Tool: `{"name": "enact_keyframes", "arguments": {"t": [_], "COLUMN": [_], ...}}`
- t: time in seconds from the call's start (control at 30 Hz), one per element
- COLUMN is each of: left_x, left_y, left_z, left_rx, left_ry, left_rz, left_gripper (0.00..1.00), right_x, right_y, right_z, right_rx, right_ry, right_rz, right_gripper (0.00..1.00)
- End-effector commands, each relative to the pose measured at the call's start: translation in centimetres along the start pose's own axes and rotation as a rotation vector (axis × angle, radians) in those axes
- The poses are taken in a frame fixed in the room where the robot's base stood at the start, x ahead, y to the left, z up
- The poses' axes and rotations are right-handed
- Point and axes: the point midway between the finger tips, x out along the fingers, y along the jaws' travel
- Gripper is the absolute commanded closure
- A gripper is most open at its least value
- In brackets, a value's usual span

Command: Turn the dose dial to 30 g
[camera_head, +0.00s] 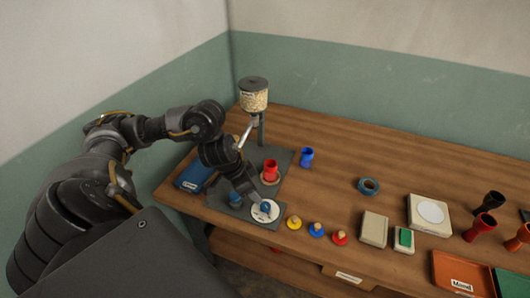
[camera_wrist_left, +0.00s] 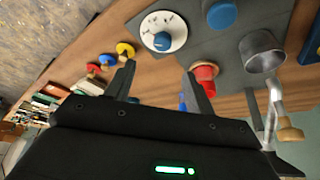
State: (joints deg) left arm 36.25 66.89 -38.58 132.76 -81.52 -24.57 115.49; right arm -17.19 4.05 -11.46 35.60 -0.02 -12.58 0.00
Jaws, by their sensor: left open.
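The dose dial (camera_head: 260,217) is a white disc with a blue knob (camera_head: 266,207) on a dark grey base plate. In the left wrist view the dial (camera_wrist_left: 177,38) shows dark marks around its knob (camera_wrist_left: 162,41), too small to read. My left gripper (camera_head: 258,194) is over the plate, close to the dial. Its two fingers (camera_wrist_left: 159,72) are apart with nothing between them, and the knob lies beyond the tips in the wrist view. I cannot tell the exact gap. My right gripper is not in view.
A second blue knob (camera_head: 235,198) sits left of the dial, and a red cup (camera_head: 270,171) stands behind it. A grain hopper (camera_head: 254,98) rises at the back. Yellow, blue and red stoppers (camera_head: 317,230) stand to the right. A blue box (camera_head: 194,176) lies left.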

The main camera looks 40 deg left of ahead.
Motion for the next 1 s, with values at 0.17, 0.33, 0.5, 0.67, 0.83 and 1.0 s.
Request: {"name": "enact_keyframes", "arguments": {"t": [0.17,0.33,0.5,0.67,0.83,1.0], "left_x": [0.2,2.4,5.7,8.4,10.1,10.7], "left_y": [-0.2,-0.1,-0.1,-0.2,-0.3,-0.2], "left_z": [0.2,0.3,0.4,0.4,0.3,0.3], "left_rx": [-0.008,-0.009,-0.009,-0.009,-0.007,-0.006], "left_ry": [-0.009,-0.010,-0.010,-0.009,-0.007,-0.007], "left_rz": [-0.004,-0.001,-0.002,-0.003,-0.004,-0.005], "left_gripper": [0.46,0.46,0.46,0.46,0.46,0.46], "right_x": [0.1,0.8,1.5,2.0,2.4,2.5], "right_y": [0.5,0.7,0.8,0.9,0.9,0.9], "right_z": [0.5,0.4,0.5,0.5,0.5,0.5], "right_rx": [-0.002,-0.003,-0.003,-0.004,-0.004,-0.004], "right_ry": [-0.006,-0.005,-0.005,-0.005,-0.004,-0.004], "right_rz": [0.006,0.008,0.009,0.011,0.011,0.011], "right_gripper": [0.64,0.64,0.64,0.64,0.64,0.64]}}
